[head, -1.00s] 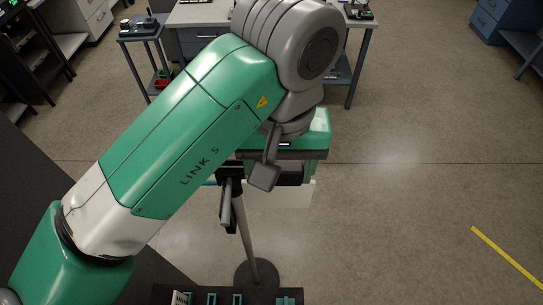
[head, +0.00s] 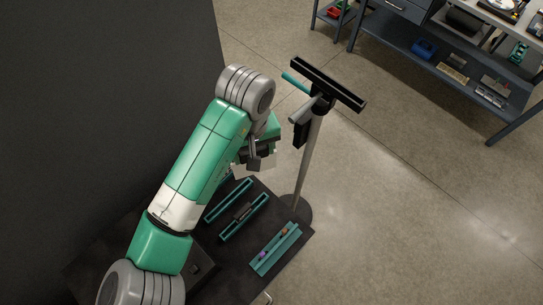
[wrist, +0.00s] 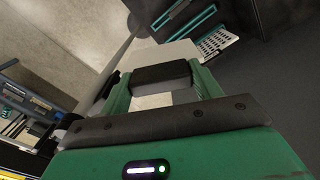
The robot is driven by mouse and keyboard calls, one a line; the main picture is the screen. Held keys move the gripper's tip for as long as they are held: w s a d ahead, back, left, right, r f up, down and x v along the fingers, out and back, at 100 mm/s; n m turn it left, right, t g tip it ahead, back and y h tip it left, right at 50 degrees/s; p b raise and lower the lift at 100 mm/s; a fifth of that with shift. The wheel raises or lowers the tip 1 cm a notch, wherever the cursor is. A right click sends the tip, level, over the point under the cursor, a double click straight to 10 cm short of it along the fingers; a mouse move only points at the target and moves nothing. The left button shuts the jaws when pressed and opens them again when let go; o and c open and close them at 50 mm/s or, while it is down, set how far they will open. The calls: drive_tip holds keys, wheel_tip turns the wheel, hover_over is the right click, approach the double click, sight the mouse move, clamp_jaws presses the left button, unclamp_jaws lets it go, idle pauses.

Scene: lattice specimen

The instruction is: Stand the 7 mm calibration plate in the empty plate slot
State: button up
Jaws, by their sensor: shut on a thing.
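My gripper (head: 258,158) is shut on a pale, flat plate (wrist: 152,57), which hangs below the jaws in the head view and is partly hidden there by the gripper. In the wrist view the plate shows beyond the dark jaw pad. Below the gripper, on a dark table, are teal-framed slots. The nearer-to-gripper frame (head: 228,201) looks empty. The middle frame (head: 244,217) has a small dark brownish thing in its centre. The plate is above the table, apart from the frames. I cannot tell its thickness.
A pole stand (head: 308,160) with a black crossbar rises just right of my gripper. A teal tray (head: 276,248) with small purple and orange things lies at the table's right. A patterned white card (wrist: 215,42) shows in the wrist view. A workbench (head: 440,50) stands farther back.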

drive_tip(key=a+f+n+b, duration=0.2)
drive_tip(key=a+f, duration=0.3)
drive_tip(key=f, duration=0.6)
drive_tip(key=a+f+n+b, duration=0.2)
drive_tip(key=a+f, duration=0.3)
drive_tip(key=f, duration=0.7)
drive_tip(key=shift+s+a+f+n+b, duration=0.25)
drive_tip(key=shift+a+n+b, duration=0.1)
drive_tip(key=shift+n, duration=0.25)
drive_tip(key=o, duration=0.8)
drive_tip(key=shift+r, duration=0.1)
drive_tip(key=c, duration=0.3)
drive_tip(key=shift+c, duration=0.2)
drive_tip(key=shift+p, duration=0.35)
